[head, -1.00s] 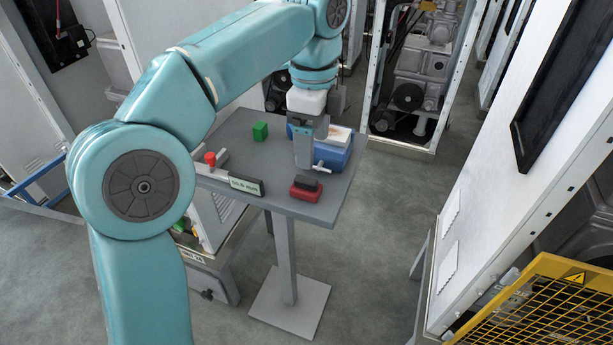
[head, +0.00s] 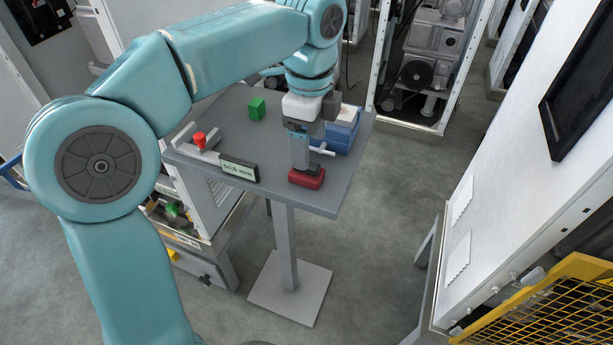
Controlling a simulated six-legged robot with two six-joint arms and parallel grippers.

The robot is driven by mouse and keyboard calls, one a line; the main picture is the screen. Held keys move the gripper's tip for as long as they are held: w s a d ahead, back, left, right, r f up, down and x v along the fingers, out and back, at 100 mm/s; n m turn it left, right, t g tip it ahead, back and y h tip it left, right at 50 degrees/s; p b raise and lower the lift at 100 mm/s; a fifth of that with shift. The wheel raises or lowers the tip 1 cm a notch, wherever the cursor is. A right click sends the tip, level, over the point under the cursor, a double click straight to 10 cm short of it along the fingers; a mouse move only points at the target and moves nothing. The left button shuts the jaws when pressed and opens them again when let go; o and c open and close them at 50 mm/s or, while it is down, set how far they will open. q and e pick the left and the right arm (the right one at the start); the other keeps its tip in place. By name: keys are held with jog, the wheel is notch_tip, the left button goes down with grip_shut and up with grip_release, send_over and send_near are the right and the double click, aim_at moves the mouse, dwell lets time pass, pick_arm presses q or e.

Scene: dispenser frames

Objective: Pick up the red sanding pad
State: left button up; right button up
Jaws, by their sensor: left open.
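The red sanding pad (head: 307,179) lies near the front right edge of the grey table (head: 215,125). Its dark top grip is largely hidden behind my gripper. My left gripper (head: 299,165) points down right over the pad, with its fingertips at the pad's top. It is open. I cannot tell whether the fingers touch the pad or straddle its dark grip. My right gripper is not in view.
A green block (head: 257,109) sits farther back. A gauge with a display (head: 239,169) and a red knob (head: 199,138) lie to the left. A yellow mesh guard (head: 560,310) is at the lower right.

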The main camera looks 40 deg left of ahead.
aim_at(312, 178)
pick_arm(q)
jog(key=shift+s+f, duration=0.15)
jog(key=shift+f, duration=0.3)
jog(key=f+b, duration=0.2)
jog(key=f, duration=0.3)
jog(key=shift+s+f, duration=0.1)
jog(key=shift+s, duration=0.1)
jog(key=shift+w+f, duration=0.1)
jog(key=shift+f, duration=0.1)
jog(key=c, duration=1.1)
